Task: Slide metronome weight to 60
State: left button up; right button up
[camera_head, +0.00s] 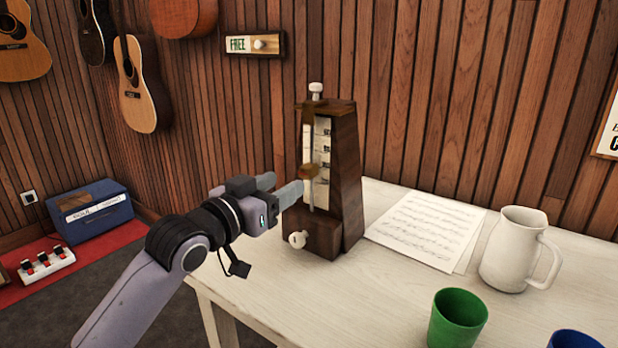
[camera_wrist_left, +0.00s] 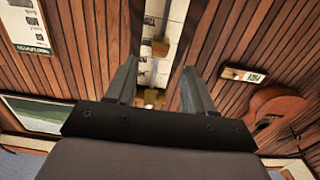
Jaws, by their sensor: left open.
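A dark wooden metronome (camera_head: 345,185) stands upright near the left end of the white table. Its pale scale strip (camera_head: 323,150) faces my left arm. A brownish weight (camera_head: 309,171) sits partway up the thin pendulum rod, at about the middle of the scale. The numbers are too small to read. My left gripper (camera_head: 284,187) is open beside the front of the metronome, close to the weight's height. In the left wrist view the weight (camera_wrist_left: 160,47) shows beyond the gap between the two spread fingers (camera_wrist_left: 158,88); nothing is held. My right gripper is not in view.
Sheet music (camera_head: 428,230), a white pitcher (camera_head: 512,250), a green cup (camera_head: 457,320) and a blue cup (camera_head: 573,340) are on the table (camera_head: 370,300), right of the metronome. A wood-slat wall rises behind. A winding knob (camera_head: 298,239) sticks out low on the metronome.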

aim_at(303, 171)
pick_arm(q)
jog(key=shift+x, duration=3.6)
jog(key=shift+r, duration=0.2)
grip_shut()
